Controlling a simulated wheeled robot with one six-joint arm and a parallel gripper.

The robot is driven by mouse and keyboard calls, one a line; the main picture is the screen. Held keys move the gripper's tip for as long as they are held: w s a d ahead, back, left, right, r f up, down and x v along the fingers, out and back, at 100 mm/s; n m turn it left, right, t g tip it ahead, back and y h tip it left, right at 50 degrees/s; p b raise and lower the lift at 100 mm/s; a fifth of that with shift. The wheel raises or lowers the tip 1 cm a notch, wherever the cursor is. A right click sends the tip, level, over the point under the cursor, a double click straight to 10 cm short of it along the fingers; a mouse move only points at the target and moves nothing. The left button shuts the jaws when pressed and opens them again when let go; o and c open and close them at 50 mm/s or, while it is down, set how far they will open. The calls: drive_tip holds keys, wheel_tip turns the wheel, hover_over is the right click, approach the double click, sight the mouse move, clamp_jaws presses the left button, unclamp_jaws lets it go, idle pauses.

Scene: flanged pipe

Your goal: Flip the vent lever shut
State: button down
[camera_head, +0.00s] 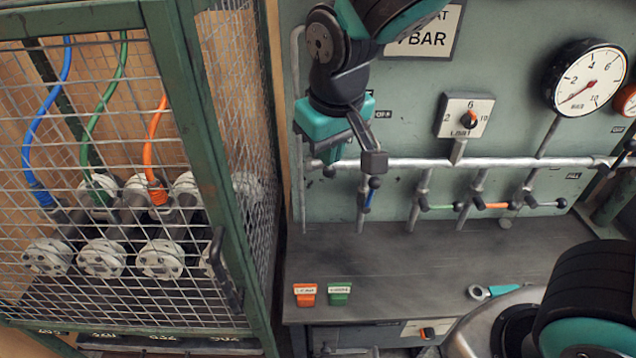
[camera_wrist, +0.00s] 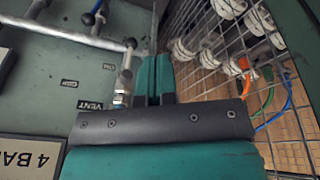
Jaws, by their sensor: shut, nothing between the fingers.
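In the wrist view, the VENT label (camera_wrist: 88,106) is on the green panel, left of my gripper. A metal fitting (camera_wrist: 121,92) on a pipe stub stands beside it, close to the fingers. I cannot clearly make out the vent lever; my gripper and its dark crossbar cover part of that area. My gripper (camera_wrist: 154,75) shows two teal fingers pressed together, with nothing between them. In the head view, my gripper (camera_head: 331,155) points down at the left end of the horizontal pipe (camera_head: 410,162). I cannot tell whether it touches anything.
A wire-mesh cage (camera_head: 240,90) stands close on the left. The bench (camera_head: 400,265) holds orange and green tags and a teal-ended tool (camera_head: 492,291); its middle is clear.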

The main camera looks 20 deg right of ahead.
drive_tip(key=w+f+m+t+h+b, duration=0.2)
drive_tip(key=w+f+h+b, duration=0.1)
drive_tip(key=w+f, duration=0.4)
drive_tip(key=w+h, duration=0.1)
drive_tip(key=w, duration=0.2)
drive_tip(key=shift+a, duration=0.2)
drive_tip(key=x, duration=1)
drive_tip(key=shift+p, duration=0.4)
